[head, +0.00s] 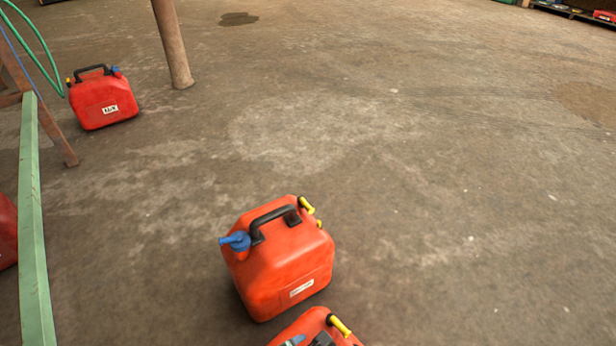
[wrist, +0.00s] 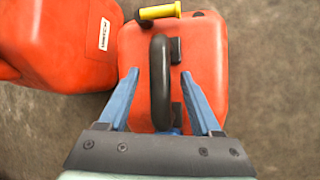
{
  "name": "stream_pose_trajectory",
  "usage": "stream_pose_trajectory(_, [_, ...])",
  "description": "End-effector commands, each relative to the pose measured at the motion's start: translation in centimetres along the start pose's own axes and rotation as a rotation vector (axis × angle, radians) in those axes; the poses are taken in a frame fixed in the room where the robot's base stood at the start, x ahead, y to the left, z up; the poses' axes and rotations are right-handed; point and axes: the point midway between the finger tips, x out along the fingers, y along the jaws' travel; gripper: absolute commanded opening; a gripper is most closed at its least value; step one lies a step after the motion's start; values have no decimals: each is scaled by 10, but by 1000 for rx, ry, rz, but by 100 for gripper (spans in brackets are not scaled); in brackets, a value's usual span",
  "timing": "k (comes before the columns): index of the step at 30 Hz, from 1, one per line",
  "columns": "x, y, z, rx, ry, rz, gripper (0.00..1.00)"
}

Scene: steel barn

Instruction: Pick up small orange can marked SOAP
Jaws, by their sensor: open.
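My gripper (wrist: 158,78) is open in the wrist view, its two blue fingers on either side of the black handle (wrist: 160,85) of an orange-red can (wrist: 207,55). Whether the fingers touch the handle, I cannot tell. This can has a yellow spout at its far edge; no label shows on it. It seems to be the can cut off at the bottom of the head view (head: 312,322). Beside it stands another orange-red can (head: 285,262) with a black handle, blue cap and white label too small to read. No SOAP marking can be read.
A red can (head: 103,103) with a white label stands far left, near a brown post (head: 172,45). A green beam (head: 33,220) runs down the left side, with part of another red can (head: 7,230) behind it. The concrete floor to the right is clear.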

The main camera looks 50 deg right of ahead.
Motion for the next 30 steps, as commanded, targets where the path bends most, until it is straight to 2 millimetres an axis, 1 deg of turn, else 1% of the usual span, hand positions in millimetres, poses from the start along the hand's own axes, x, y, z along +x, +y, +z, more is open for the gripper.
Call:
stream_pose_trajectory(2, [-1, 0, 0, 0, 0, 0, 63])
stream_pose_trajectory(6, [-1, 0, 0, 0, 0, 0, 38])
stream_pose_trajectory(8, [-1, 0, 0, 0, 0, 0, 27])
stream_pose_trajectory(9, [-1, 0, 0, 0, 0, 1, 20])
stream_pose_trajectory(11, [-1, 0, 0, 0, 0, 1, 9])
stream_pose_trajectory(12, [-1, 0, 0, 0, 0, 1, 2])
stream_pose_trajectory(13, [-1, 0, 0, 0, 0, 1, 0])
stream_pose_trajectory(30, [-1, 0, 0, 2, 1, 1, 0])
